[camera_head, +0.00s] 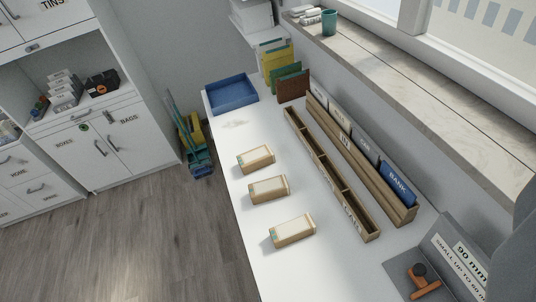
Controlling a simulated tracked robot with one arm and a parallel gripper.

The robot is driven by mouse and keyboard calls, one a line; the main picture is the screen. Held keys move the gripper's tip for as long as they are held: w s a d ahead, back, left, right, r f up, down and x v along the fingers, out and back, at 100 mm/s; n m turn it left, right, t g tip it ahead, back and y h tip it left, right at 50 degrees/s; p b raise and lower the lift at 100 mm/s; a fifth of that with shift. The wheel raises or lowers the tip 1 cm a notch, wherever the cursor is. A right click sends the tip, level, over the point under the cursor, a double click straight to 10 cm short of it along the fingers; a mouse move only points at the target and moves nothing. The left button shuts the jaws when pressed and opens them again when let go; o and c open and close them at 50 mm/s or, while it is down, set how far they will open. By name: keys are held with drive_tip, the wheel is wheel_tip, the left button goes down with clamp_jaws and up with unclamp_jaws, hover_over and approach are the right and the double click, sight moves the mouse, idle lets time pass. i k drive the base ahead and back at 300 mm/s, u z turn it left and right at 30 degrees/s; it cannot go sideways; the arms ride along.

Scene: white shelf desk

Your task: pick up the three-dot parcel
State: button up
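Three small tan parcels with pale tops lie in a row on the white desk (235,205). The far parcel (256,159) is nearest the blue tray, the middle parcel (268,189) is just in front of it, and the near parcel (292,231) is closest to me. Each shows a small greenish mark at its left end. The marks are too small to count dots, so I cannot tell which is the three-dot parcel. The parcels are apart from one another. My gripper's fingers do not show.
A blue tray (232,93) sits at the far end. A long divided wooden tray (329,175) and a file rack (373,185) run along the right. A grey sign board (451,254) and a stamp (420,279) are at front right. The desk's left strip is clear.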

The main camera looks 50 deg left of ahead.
sight(253, 160)
drive_tip(key=k, duration=1.1)
drive_tip(key=u, duration=0.75)
drive_tip(key=i, duration=1.05)
drive_tip(key=u, duration=0.25)
